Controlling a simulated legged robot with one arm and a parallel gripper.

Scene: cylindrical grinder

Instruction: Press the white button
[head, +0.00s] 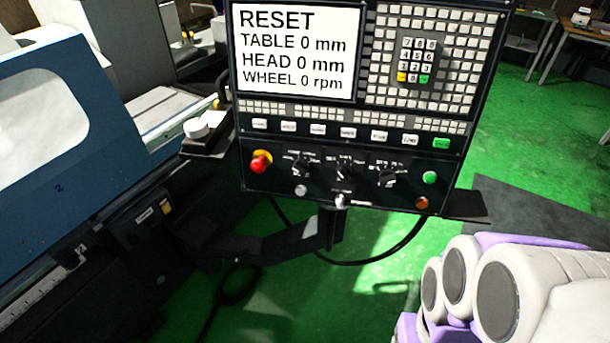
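The black control panel (480,60) stands upright in the middle of the head view. A small round whitish button (300,190) sits near its lower left, below the red and yellow emergency stop (261,162). A row of white rectangular keys (318,129) runs across the panel above the knobs. I cannot tell from colour alone which one is meant. My arm, white and purple with dark round end caps, shows at the lower right, apart from the panel. My gripper's fingers are not in view.
The screen (298,52) reads RESET, TABLE 0 mm, HEAD 0 mm, WHEEL 0 rpm. Three black knobs (343,169), a green button (430,177) and a red-brown button (421,203) share the lower panel. The blue grinder (75,110) fills the left. Green floor (540,190) is open to the right.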

